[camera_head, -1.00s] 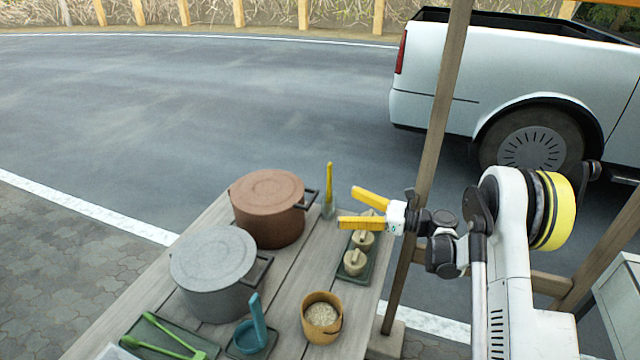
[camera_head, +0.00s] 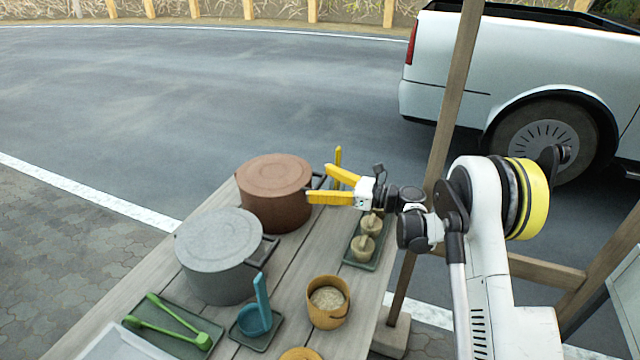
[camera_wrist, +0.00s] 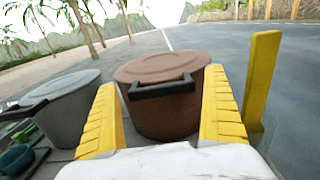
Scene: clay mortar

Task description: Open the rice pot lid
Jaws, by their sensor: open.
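A brown lidded pot (camera_head: 274,205) stands at the far end of the wooden table, its lid (camera_head: 274,174) on top. A grey lidded pot (camera_head: 219,268) stands nearer, its lid (camera_head: 220,236) also on. I cannot tell which one is the rice pot. My gripper (camera_head: 319,183) is open and empty just right of the brown pot. In the wrist view the brown pot (camera_wrist: 168,116) and its dark handle (camera_wrist: 162,87) show between the spread yellow fingers (camera_wrist: 165,115), ahead of them. The grey pot (camera_wrist: 65,120) is left of the fingers there.
A yellow upright tool (camera_head: 338,160) stands behind my gripper. A tray with small lidded jars (camera_head: 366,247), a grain bowl (camera_head: 327,302), a teal ladle (camera_head: 256,316) and green tongs (camera_head: 165,327) are on the table (camera_head: 290,265). A wooden post (camera_head: 445,130) rises beside my arm.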

